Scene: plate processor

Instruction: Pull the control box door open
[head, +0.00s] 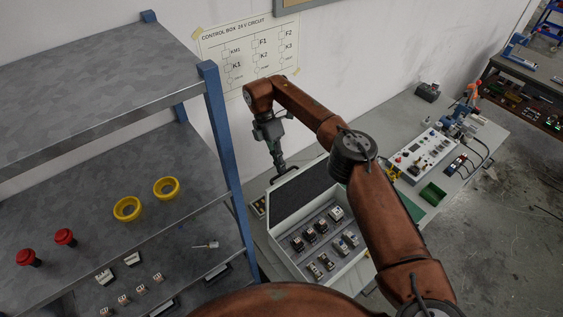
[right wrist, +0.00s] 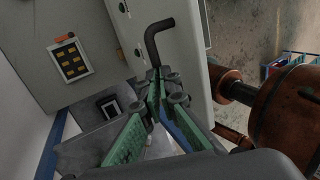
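In the head view a pale box (head: 352,266) stands on the bench with its inside showing: a dark panel (head: 300,192) and rows of small components. My right gripper (head: 280,167) points down at its far left edge. In the right wrist view a pale grey panel (right wrist: 181,65), seemingly the door, carries a black bent handle (right wrist: 157,40). My right gripper's green-padded fingers (right wrist: 160,88) converge, with the tips at the handle's lower end. I cannot tell whether they clamp it. My left gripper is not in view.
A metal shelf (head: 110,160) with a blue post (head: 222,140) stands close left of the box. It holds yellow rings (head: 127,208), red buttons (head: 65,237) and small parts. A white panel (head: 425,152) and a green tray (head: 433,193) lie right on the bench.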

